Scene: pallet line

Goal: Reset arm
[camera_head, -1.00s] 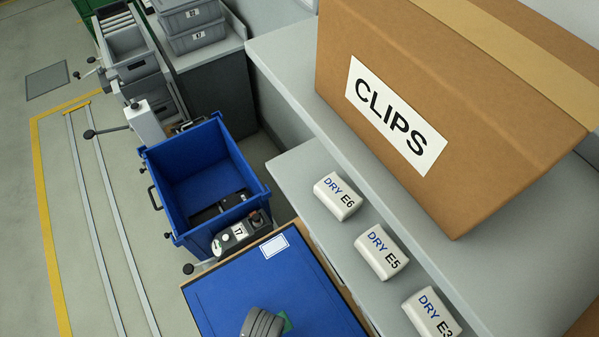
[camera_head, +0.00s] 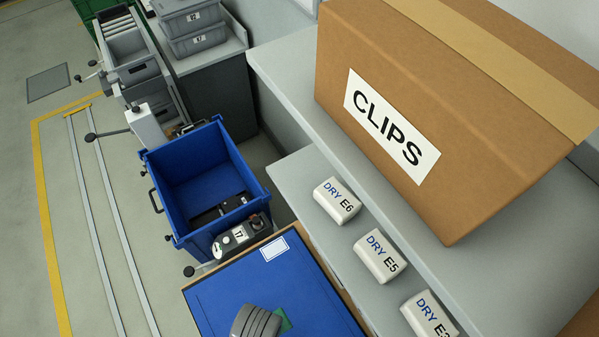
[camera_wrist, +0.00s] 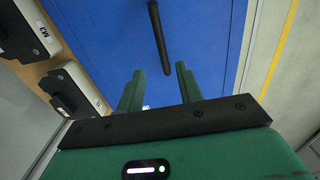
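My gripper (camera_wrist: 160,78) shows in the wrist view with its two green fingers apart and nothing held between them. A blue surface (camera_wrist: 205,45) lies beyond the fingertips. A dark bar (camera_wrist: 158,40) stands out against it, beyond the gap between the fingers; I cannot tell how far off it is. In the head view, a grey ribbed part of my arm and a bit of green show at the bottom edge, over the blue panel (camera_head: 225,300). The fingers are not visible there.
An open blue bin (camera_head: 185,195) stands beyond the panel. A large CLIPS carton (camera_head: 450,90) sits on the upper shelf at right. White DRY packs, including E6 (camera_head: 337,201) and E5 (camera_head: 380,257), line the lower shelf. Open floor (camera_head: 60,190) lies at left.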

